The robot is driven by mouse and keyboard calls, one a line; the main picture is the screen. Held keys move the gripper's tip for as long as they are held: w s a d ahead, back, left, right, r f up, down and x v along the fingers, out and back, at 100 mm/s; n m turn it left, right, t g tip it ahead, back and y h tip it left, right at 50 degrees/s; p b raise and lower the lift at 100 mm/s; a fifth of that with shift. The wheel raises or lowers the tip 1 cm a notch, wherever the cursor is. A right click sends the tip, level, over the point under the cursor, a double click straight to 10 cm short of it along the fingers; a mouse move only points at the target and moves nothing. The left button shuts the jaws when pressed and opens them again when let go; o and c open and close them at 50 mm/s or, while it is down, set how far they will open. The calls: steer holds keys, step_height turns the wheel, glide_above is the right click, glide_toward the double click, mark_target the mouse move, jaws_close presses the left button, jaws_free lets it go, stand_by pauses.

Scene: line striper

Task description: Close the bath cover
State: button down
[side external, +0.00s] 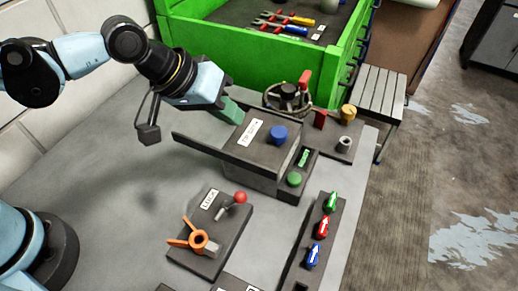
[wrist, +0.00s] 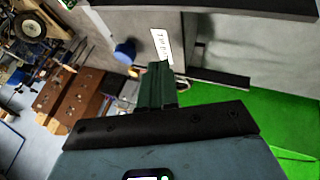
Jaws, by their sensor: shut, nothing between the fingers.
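The bath cover (side external: 262,146) is a flat dark grey plate with a white label and a blue knob (side external: 279,133). It lies over a grey box (side external: 247,174) and juts out past the box on the left. The wrist view also shows the blue knob (wrist: 125,52) and the label (wrist: 162,47). My gripper (side external: 234,113) is shut and empty at the plate's back edge, left of the knob. Its green fingers (wrist: 156,72) point toward the label in the wrist view. I cannot tell whether they touch the plate.
A black handwheel (side external: 287,97) with a red handle stands behind the box. A green button (side external: 294,179) is at its front right. A panel with an orange handle (side external: 200,241) and a rack of coloured arrows (side external: 322,227) are nearer. A green crate (side external: 240,62) stands behind.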

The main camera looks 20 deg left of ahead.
steer(key=v, duration=0.8)
steer(key=a+f+t+y, duration=0.1)
steer(key=a+f+y, duration=0.1)
steer(key=a, duration=0.7)
steer(key=s+a+f+t+y, duration=0.1)
steer(key=a+f+y, duration=0.1)
steer(key=a, duration=0.8)
steer(key=shift+s+a+f+m+y, duration=0.3)
steer(key=shift+s+f, duration=0.05)
steer(key=shift+f, duration=0.45)
